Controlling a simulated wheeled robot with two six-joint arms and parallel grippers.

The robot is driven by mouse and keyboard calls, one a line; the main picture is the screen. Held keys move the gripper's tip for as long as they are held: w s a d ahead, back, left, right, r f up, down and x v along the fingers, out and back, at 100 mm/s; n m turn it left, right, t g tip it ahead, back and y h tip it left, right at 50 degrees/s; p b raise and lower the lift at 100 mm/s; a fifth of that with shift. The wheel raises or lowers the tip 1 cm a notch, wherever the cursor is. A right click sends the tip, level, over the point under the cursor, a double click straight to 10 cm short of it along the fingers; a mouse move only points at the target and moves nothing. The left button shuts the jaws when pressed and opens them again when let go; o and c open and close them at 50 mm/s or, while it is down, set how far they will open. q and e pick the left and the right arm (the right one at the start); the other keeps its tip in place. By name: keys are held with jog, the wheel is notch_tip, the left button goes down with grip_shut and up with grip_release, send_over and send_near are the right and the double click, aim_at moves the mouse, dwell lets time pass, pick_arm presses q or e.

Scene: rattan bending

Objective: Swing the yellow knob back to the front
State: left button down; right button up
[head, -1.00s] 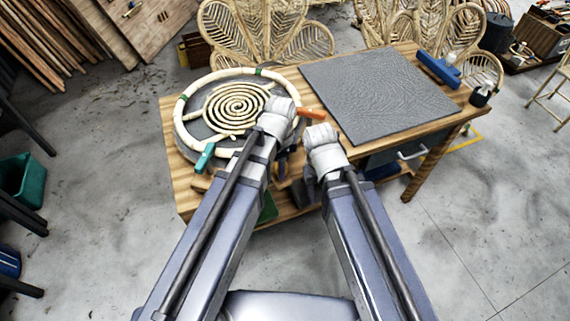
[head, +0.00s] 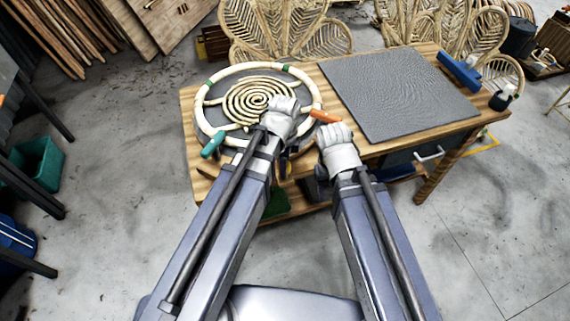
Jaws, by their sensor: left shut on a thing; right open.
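A round grey form (head: 222,137) with a cream rattan ring (head: 197,114) and a rattan spiral (head: 258,98) lies on the left of the wooden table. My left gripper (head: 283,112) is over the right front part of the ring. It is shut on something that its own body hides. I cannot make out the yellow knob in this view. A teal handle (head: 213,145) sticks out at the ring's front left, and an orange handle (head: 325,117) at its right. My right gripper (head: 336,137) is open at the table's front edge, just below the orange handle.
A dark grey textured mat (head: 400,92) covers the right of the table (head: 452,121). Rattan chairs (head: 290,30) are close behind.

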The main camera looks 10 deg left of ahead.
pick_arm(q)
jog(key=shift+c, duration=1.8)
grip_release()
notch_tip(320, 180, up, 8)
jog(key=p, duration=0.8)
jog(key=shift+f, duration=0.1)
